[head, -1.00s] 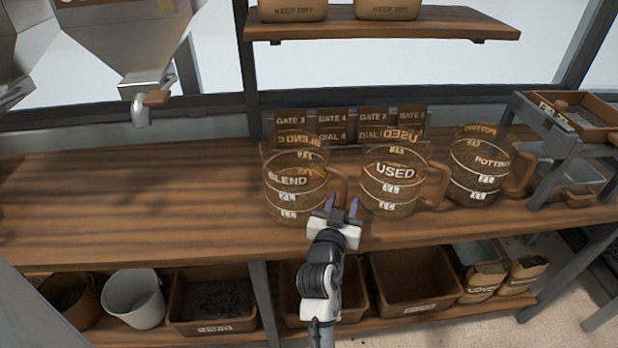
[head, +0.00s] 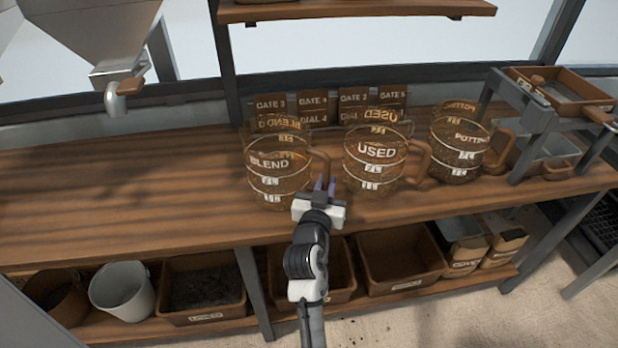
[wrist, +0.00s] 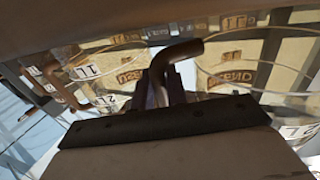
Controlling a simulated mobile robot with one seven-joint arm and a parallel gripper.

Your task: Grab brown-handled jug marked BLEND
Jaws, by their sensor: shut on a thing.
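The BLEND jug (head: 268,181) is clear with pale bands, white labels and a brown handle (head: 320,158). It stands upright on the wooden bench, leftmost of the three jugs. My gripper (head: 325,184) is at the lower part of this handle, on the jug's right side, with its purple fingers shut on it. In the wrist view a brown bent handle (wrist: 178,52) shows at the fingers (wrist: 164,84). The exact contact is partly hidden by the gripper body.
The USED jug (head: 368,172) stands close to the right of my gripper, and the POTTING jug (head: 458,158) beyond it. Gate cards (head: 312,104) stand behind. The bench (head: 130,190) is clear to the left. A metal hopper (head: 95,30) hangs at upper left.

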